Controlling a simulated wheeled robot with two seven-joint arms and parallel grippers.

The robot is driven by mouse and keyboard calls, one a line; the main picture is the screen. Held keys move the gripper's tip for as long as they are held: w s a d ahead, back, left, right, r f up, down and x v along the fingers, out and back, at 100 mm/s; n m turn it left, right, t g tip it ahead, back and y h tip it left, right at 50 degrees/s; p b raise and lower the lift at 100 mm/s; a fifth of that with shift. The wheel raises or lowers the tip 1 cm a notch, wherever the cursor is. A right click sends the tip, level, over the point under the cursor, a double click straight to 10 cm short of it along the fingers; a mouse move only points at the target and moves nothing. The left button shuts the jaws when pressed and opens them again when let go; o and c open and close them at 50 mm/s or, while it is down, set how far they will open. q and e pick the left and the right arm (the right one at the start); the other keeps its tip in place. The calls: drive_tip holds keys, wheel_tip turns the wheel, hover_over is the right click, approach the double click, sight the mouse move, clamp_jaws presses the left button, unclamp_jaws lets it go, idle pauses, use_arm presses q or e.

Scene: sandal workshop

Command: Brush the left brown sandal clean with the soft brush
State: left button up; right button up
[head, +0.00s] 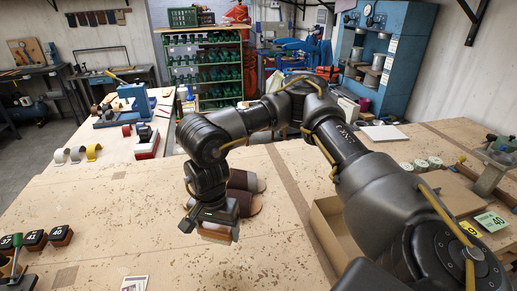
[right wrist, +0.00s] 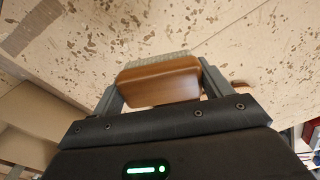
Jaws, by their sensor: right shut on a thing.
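My right gripper (head: 213,227) is shut on the soft brush (head: 218,237), held low over the work table. In the right wrist view the brush (right wrist: 160,82) is a glossy brown wooden block between the two fingers of my right gripper (right wrist: 158,88), with pale bristles along its far edge. Two brown sandals lie just beyond the gripper: a far one (head: 247,181) and a nearer one (head: 245,204), partly hidden by my gripper and wrist. I cannot tell whether the brush touches the nearer sandal. My left gripper is not in view.
The speckled table (head: 120,225) is clear left of the gripper. An open cardboard box (head: 327,233) stands to the right, partly behind my arm. Black numbered blocks (head: 35,240) sit at the left, and a small card (head: 134,284) at the front edge.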

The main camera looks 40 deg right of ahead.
drive_tip(key=w+d+r+m+p, duration=0.1)
drive_tip(key=w+d+m+p, duration=0.1)
drive_tip(key=m, duration=0.6)
drive_tip(key=w+d+r+m+p, duration=0.1)
drive_tip(key=w+d+m+p, duration=0.1)
drive_tip(key=w+d+m, duration=0.3)
drive_tip(key=w+d+r+m+p, duration=0.1)
drive_tip(key=w+d+m+p, duration=0.1)
drive_tip(key=m, duration=1)
drive_tip(key=shift+w+d+r+m, duration=0.15)
drive_tip(key=shift+w+d+m, duration=0.25)
drive_tip(key=shift+w+d, duration=0.35)
drive_tip(key=w+d+m+p, duration=0.1)
drive_tip(key=d+m+p, duration=0.1)
drive_tip(key=d+m, duration=0.5)
drive_tip(key=w+d+r+m+p, duration=0.1)
drive_tip(key=d+m+p, duration=0.1)
drive_tip(key=d+m, duration=0.6)
drive_tip(key=m, duration=0.7)
drive_tip(key=shift+w+d+m+p, duration=0.2)
drive_tip(key=shift+w+m+p, duration=0.1)
drive_tip(key=shift+m+p, duration=0.1)
drive_tip(key=shift+f, duration=0.2)
wheel_tip(320, 180, down, 6)
drive_tip(key=b, duration=0.6)
drive_tip(key=shift+r, duration=0.2)
drive_tip(key=shift+f, duration=0.6)
drive_tip(key=shift+r+p, duration=0.1)
drive_tip(key=shift+p, duration=0.25)
